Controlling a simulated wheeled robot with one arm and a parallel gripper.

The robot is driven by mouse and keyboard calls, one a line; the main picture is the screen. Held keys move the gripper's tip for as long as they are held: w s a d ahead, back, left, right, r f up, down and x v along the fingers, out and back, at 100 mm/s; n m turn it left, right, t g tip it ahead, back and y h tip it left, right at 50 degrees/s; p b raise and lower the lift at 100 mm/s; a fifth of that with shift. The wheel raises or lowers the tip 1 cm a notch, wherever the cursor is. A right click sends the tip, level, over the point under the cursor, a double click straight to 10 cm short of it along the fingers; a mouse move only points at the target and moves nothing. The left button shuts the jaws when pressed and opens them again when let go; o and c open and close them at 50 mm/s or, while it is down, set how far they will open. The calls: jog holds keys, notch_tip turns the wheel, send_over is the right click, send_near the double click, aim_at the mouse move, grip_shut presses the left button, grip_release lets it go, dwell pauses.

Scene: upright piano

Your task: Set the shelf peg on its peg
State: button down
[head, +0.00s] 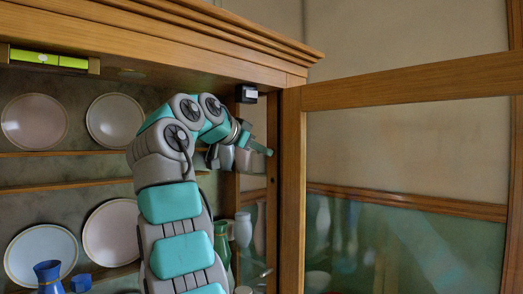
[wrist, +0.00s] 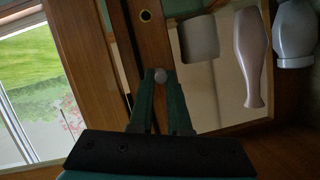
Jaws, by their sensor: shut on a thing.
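My gripper (wrist: 159,84) is shut on the shelf peg (wrist: 160,75), a small rounded grey piece at its green fingertips in the wrist view. Just beyond it is a wooden upright with a dark, brass-rimmed hole (wrist: 145,15). The peg appears in front of the wood, below the hole in the picture; I cannot tell whether it touches the wood. In the head view my gripper (head: 262,149) is inside the open cabinet, beside its right upright (head: 272,190). The peg is too small to make out there.
The open glazed door (head: 293,190) stands right of my arm. Plates (head: 115,120) lean on the shelves at left, with a blue vase (head: 48,276) below. A green vase (head: 221,243) and pale vases (wrist: 250,60) stand near the upright.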

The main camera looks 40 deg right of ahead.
jog(key=shift+d, duration=0.45)
dwell(0.4)
jog(key=c, duration=0.8)
grip_release()
jog(key=shift+a, duration=0.15)
jog(key=p+v, duration=0.1)
jog(key=v, duration=0.6)
jog(key=shift+a+r, duration=0.15)
jog(key=shift+a, duration=0.1)
